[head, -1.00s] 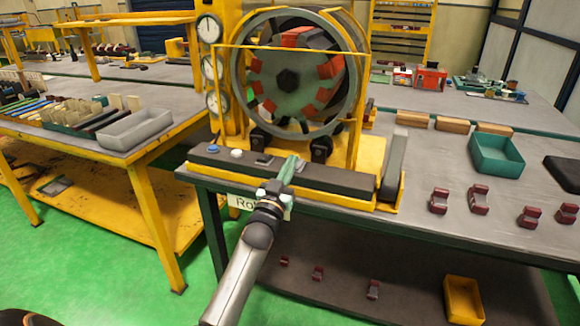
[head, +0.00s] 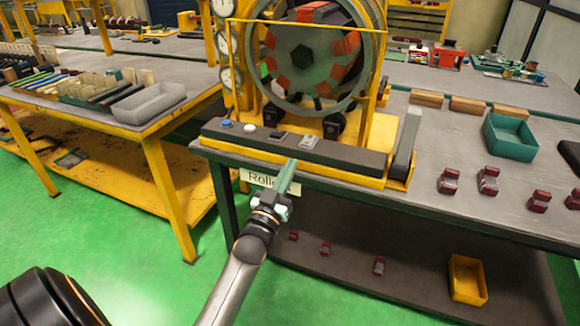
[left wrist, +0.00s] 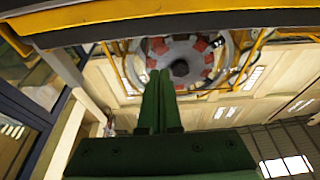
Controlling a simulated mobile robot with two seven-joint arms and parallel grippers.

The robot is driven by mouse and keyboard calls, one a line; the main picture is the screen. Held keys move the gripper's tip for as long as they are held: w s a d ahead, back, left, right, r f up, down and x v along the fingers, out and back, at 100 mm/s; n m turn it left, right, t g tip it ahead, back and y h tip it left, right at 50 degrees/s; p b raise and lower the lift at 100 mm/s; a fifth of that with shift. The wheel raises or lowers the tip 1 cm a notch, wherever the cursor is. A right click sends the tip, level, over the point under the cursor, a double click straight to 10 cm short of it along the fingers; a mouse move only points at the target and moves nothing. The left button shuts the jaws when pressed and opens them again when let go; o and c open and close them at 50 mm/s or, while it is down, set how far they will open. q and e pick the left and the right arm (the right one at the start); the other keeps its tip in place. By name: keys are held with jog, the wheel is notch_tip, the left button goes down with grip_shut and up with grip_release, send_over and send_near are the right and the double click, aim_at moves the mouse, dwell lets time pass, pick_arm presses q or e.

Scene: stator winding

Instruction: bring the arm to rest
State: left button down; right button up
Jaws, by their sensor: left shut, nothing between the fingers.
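My left gripper (head: 285,182) is in front of the roller stand's front edge, just above and beside the paper label. Its green fingers are together with nothing between them, and they also show in the left wrist view (left wrist: 157,100). The left arm comes up from the bottom of the head view. In the head view, the stator ring (head: 305,55) with red and green segments stands upright in its yellow frame behind the gripper. It also shows in the left wrist view (left wrist: 183,62). My right gripper is not in view.
The control bar (head: 300,146) with buttons and switches lies along the bench front, close to the fingers. A teal tray (head: 512,138) and several dark red clamps sit on the bench at right. A yellow bin (head: 467,280) is on the lower shelf. Green floor lies clear at left.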

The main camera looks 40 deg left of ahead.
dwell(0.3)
pick_arm(q)
jog(key=s+d+f+m+g+h+p, duration=0.2)
jog(key=s+d+f+g, duration=0.4)
jog(key=s+d+f, duration=0.4)
jog(key=s+d+f+m+g+h+p, duration=0.2)
jog(key=s+d+f+g+h+p, duration=0.3)
jog(key=s+d+f, duration=0.4)
jog(key=s+g+p, duration=0.1)
jog(key=s+p, duration=0.1)
jog(key=s, duration=0.4)
jog(key=shift+d+f+m+p, duration=0.3)
jog(key=shift+d+f, duration=0.1)
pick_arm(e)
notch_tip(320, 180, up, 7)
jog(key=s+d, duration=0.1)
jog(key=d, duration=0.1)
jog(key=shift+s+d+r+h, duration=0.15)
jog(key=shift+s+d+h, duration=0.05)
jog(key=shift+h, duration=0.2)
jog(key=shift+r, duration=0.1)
